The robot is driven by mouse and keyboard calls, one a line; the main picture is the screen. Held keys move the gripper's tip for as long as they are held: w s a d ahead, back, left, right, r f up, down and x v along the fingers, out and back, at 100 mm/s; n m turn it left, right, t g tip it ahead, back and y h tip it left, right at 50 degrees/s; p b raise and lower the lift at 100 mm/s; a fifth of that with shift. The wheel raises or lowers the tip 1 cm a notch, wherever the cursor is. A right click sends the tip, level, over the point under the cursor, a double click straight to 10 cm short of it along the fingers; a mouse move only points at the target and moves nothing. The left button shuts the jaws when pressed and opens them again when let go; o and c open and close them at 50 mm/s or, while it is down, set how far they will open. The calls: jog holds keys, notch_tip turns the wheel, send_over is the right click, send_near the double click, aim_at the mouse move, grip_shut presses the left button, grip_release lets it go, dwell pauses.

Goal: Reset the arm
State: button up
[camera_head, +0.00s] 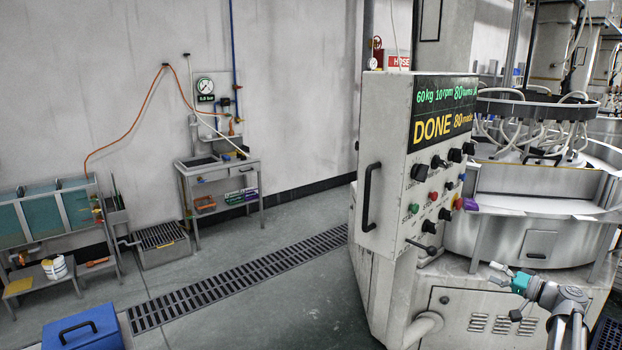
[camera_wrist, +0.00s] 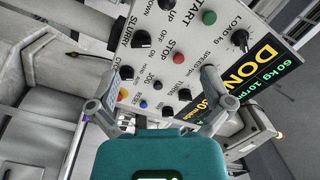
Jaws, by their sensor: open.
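My gripper (camera_head: 503,275) shows at the lower right of the head view, in front of the lapping machine's base. In the wrist view its two fingers (camera_wrist: 160,87) stand wide apart with nothing between them. Beyond them is the control panel (camera_wrist: 185,45), seen tilted, with black knobs, a red STOP button and a green START button. In the head view the panel (camera_head: 441,180) stands upright on the machine, and its display (camera_head: 444,110) reads "DONE 80 made". My gripper is below and right of the panel, apart from it as far as I can tell.
The machine's round steel tub (camera_head: 530,230) stands close behind my gripper. A blue box (camera_head: 82,334) sits at the lower left. A steel side table (camera_head: 222,175) stands by the wall.

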jog(key=s+a+f+n+g+h, duration=0.15)
jog(key=a+f+g, duration=0.4)
jog(key=a, duration=0.55)
jog(key=s+a+f+g+h, duration=0.2)
jog(key=a+f+g, duration=0.2)
jog(key=a+f, duration=0.55)
jog(key=s+a+f+n+g+h, duration=0.1)
jog(key=s+a+f+g+h, duration=0.2)
jog(key=s+a+h, duration=0.5)
jog(key=s+a, duration=0.4)
jog(key=shift+s+f+n+g+h, duration=0.25)
jog(key=shift+f+n+g+h, duration=0.05)
jog(key=shift+n+g+h, duration=0.05)
